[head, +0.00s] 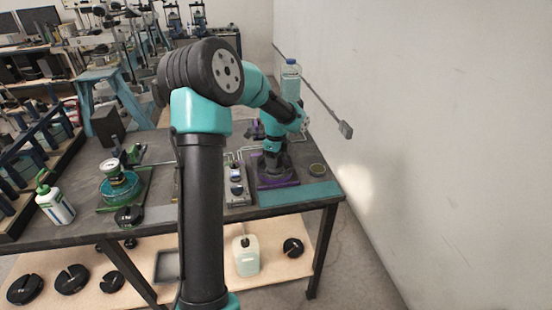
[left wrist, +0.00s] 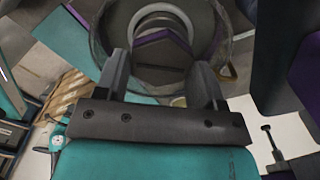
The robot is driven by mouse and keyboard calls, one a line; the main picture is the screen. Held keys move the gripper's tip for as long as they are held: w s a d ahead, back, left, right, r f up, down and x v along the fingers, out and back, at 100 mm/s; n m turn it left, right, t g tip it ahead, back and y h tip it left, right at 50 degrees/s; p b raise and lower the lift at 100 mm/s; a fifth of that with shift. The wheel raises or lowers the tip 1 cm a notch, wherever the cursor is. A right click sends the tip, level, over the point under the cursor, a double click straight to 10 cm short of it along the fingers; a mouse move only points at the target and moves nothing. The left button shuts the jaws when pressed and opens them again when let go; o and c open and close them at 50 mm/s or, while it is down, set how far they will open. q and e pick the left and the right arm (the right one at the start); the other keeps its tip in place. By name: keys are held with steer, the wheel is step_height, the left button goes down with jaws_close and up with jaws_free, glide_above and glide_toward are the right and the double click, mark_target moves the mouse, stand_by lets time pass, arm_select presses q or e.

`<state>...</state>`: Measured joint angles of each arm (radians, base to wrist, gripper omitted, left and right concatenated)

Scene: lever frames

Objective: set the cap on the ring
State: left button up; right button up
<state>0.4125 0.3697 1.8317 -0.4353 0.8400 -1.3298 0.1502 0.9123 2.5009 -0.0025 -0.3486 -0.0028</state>
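My left gripper (head: 273,158) points down over a purple-based fixture (head: 278,183) near the right end of the bench. In the left wrist view its two fingers (left wrist: 160,62) stand apart, overlapping a wide round dark rim (left wrist: 226,42). A pale ring (left wrist: 160,10) and purple surfaces show inside that rim. I cannot tell which part is the cap and which the ring, nor whether the fingers grip anything. A small round dark piece with a lighter rim (head: 318,170) lies on the bench right of the fixture. My right gripper is not in view.
A grey box with a display (head: 236,185) stands left of the fixture. A clear bottle (head: 291,78) is behind my arm. A wall (head: 430,120) closes the right side.

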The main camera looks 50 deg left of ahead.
arm_select(q)
steer(key=o, duration=0.4)
step_height(320, 180, up, 17)
steer(key=shift+r, duration=0.2)
stand_by(0.6)
steer(key=shift+d+f, duration=0.1)
